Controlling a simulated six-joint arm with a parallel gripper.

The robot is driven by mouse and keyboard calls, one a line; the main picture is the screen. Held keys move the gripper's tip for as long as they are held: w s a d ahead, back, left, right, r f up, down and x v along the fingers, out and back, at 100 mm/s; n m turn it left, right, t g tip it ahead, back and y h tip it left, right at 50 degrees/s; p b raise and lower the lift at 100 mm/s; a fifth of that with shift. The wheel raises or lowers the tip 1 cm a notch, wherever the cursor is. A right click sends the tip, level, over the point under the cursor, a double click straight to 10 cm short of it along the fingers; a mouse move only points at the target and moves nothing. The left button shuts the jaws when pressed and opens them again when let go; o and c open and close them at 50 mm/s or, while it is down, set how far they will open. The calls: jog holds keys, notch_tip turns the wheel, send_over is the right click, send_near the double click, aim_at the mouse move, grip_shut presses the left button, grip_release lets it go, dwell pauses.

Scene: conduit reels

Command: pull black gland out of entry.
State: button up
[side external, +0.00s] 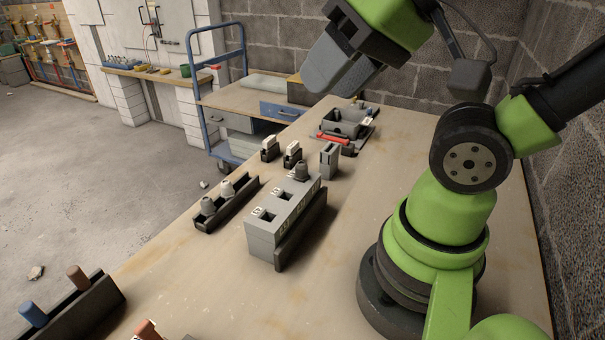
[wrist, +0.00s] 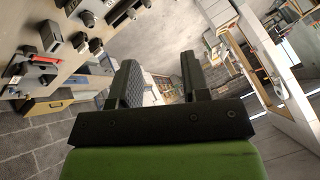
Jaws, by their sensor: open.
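A grey box (side external: 272,238) with square entries in its top stands on the table in the side external view. A dark gland (side external: 302,171), which looks like the black gland, sits upright in the entry at the box's far end. Two other entries show as open square holes. My gripper (side external: 340,68) is high above the far part of the table, well apart from the gland. In the wrist view my gripper (wrist: 158,76) has its two black fingers spread with nothing between them. I cannot surely pick out the gland in the wrist view.
A black rack (side external: 232,207) with two grey glands stands left of the box. Small dark holders and a grey upright block (side external: 329,160) stand beyond it. A grey tray (side external: 344,122) is at the far end. A blue trolley (side external: 247,100) stands past the table.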

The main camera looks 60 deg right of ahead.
jog(key=shift+o, duration=0.2)
jog(key=n+g+h, duration=0.2)
jog(key=n+g, duration=0.5)
jog(key=n, duration=1.4)
send_over(301, 163)
notch_tip(301, 163, down, 12)
jog(key=shift+a+f, duration=0.15)
jog(key=shift+f, duration=0.1)
jog(key=shift+f+n, duration=0.45)
jog(key=shift+n, duration=0.05)
jog(key=shift+f, duration=4.25)
grip_shut()
